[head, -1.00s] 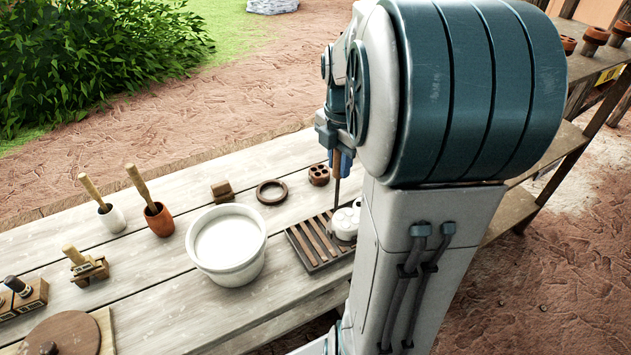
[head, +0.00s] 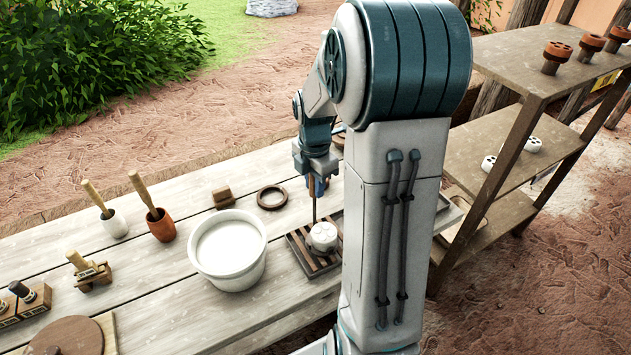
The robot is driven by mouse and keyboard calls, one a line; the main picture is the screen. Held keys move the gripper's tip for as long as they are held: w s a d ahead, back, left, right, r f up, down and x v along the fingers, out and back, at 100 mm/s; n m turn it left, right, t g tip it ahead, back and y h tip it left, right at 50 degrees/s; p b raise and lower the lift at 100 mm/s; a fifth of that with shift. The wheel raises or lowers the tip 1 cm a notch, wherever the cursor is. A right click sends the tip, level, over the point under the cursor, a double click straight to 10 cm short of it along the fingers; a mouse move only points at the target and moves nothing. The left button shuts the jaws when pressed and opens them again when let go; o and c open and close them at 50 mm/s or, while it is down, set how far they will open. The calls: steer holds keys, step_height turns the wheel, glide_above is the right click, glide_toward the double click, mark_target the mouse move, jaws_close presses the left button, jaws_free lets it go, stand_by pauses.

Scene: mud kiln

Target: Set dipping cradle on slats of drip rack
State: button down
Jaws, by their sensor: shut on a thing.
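My gripper (head: 317,187) points down over the bench, with its blue fingers shut on the upright brown handle of the dipping cradle (head: 314,208). A white, round, holed piece (head: 322,236) is at the handle's lower end; the cradle's base is mostly hidden by it. The drip rack (head: 298,246), dark with brown slats, lies on the bench below, and the cradle is over its slats. I cannot tell whether the cradle touches the slats or hangs just above them. My arm covers the rack's right side.
A white bucket (head: 205,258) of pale liquid stands close left of the rack. A dark ring (head: 272,197) and a small brown block (head: 223,197) lie behind. Two mortar-like pots (head: 160,224) stand further left. A wooden shelf (head: 520,75) stands to the right.

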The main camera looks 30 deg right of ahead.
steer(key=shift+f, duration=0.2)
steer(key=c, duration=1.2)
jaws_free()
steer(key=shift+r, duration=0.1)
